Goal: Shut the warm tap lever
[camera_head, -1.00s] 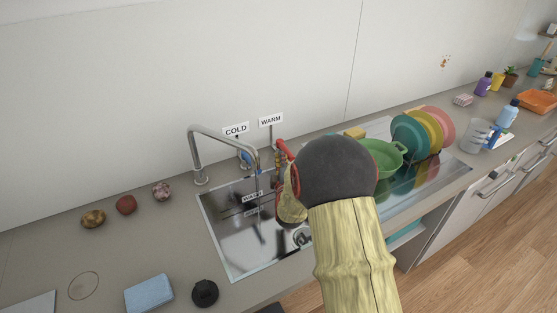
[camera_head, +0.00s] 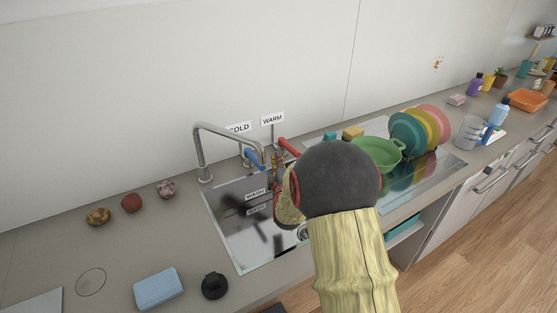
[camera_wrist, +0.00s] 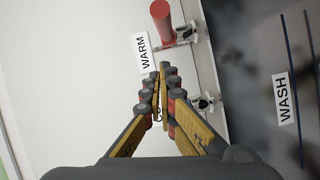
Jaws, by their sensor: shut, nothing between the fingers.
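The warm tap lever (camera_head: 289,146) is red and sits under the WARM sign (camera_head: 272,118). It slants down to the right from its valve, its far end close to my forearm. In the wrist view the red lever (camera_wrist: 162,22) is beyond my fingertips, apart from them, with the WARM sign (camera_wrist: 144,52) beside it. My gripper (camera_wrist: 163,70) is shut and empty. In the head view its fingers (camera_head: 278,163) show in front of the taps, and my wrist hides much of the gripper. The blue lever (camera_head: 255,157) is left of the red one.
The curved spout (camera_head: 199,150) stands left of the levers, over the sink (camera_head: 235,235). A green colander (camera_head: 378,154) and a rack of plates (camera_head: 407,136) are to the right. A blue sponge (camera_head: 159,288) and a black lid-like object (camera_head: 214,286) lie at the front left.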

